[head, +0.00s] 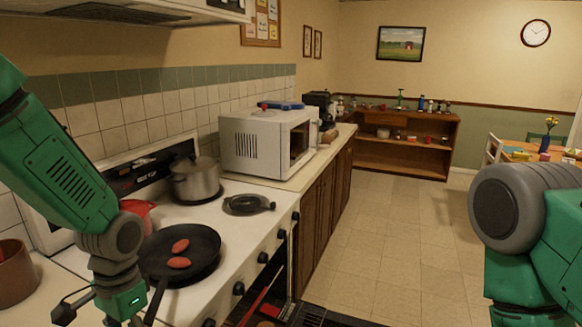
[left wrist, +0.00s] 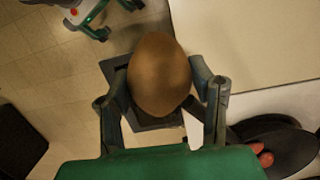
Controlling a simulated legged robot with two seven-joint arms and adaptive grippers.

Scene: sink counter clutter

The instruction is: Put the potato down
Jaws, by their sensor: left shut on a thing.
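The potato (left wrist: 159,72) is a brown oval held between the two fingers of my left gripper (left wrist: 162,90), shut on it in the left wrist view. Tiled floor and a pale surface show behind and beside it. In the head view my left arm comes down at the left, in front of the counter and stove; its lower end is cut off by the bottom edge and the potato is not visible there. My right gripper is not in view; only part of the right arm shows at the right.
A black frying pan (head: 205,262) with two reddish oval pieces (head: 179,263) sits on the stove (head: 237,236). A steel pot (head: 196,184) stands behind it. A brown pot (head: 14,272) is at far left. A white microwave (head: 255,144) stands on the far counter. Open floor lies right.

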